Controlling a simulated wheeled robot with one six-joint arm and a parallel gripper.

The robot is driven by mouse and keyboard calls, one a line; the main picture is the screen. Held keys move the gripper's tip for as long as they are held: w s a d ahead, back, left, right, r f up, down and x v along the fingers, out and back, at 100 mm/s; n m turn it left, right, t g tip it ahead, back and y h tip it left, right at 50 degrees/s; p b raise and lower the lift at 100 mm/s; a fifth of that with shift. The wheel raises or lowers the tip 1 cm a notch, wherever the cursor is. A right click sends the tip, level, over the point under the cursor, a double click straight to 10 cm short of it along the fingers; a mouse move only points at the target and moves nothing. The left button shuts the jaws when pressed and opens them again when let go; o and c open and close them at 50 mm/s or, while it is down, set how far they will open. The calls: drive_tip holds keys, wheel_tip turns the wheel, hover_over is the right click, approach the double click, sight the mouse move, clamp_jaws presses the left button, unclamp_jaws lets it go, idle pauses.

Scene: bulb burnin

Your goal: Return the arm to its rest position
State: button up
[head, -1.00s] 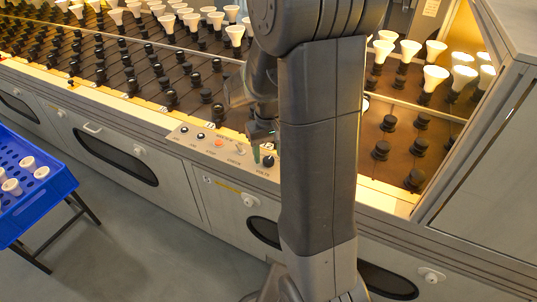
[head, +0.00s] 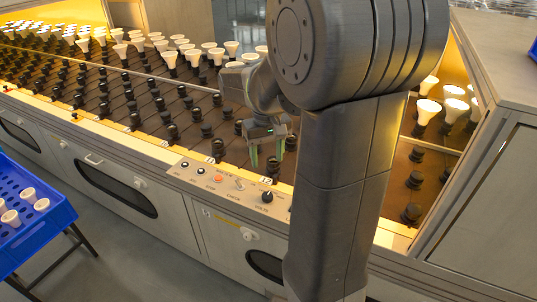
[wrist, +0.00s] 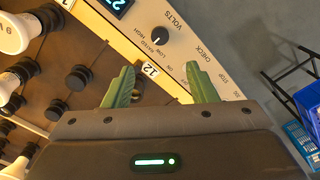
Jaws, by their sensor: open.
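My gripper (head: 266,160) is open and empty, with green fingers pointing down above the front edge of the bulb rack, near the control panel. The control panel (head: 228,188) has a black volts knob (head: 267,197), which also shows in the wrist view (wrist: 160,36), apart from the fingers.
White bulbs (head: 172,58) stand in rows at the back of the rack, with empty black sockets (head: 172,132) in front. A blue crate (head: 50,228) holding several bulbs stands at left on a dark stand. A grey cabinet wall (head: 490,190) is at right. Floor (head: 130,250) is clear between.

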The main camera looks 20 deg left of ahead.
sight(267, 195)
drive_tip(key=shift+f, duration=0.15)
wheel_tip(267, 195, down, 14)
drive_tip(key=b, duration=0.3)
drive_tip(key=shift+r, duration=0.2)
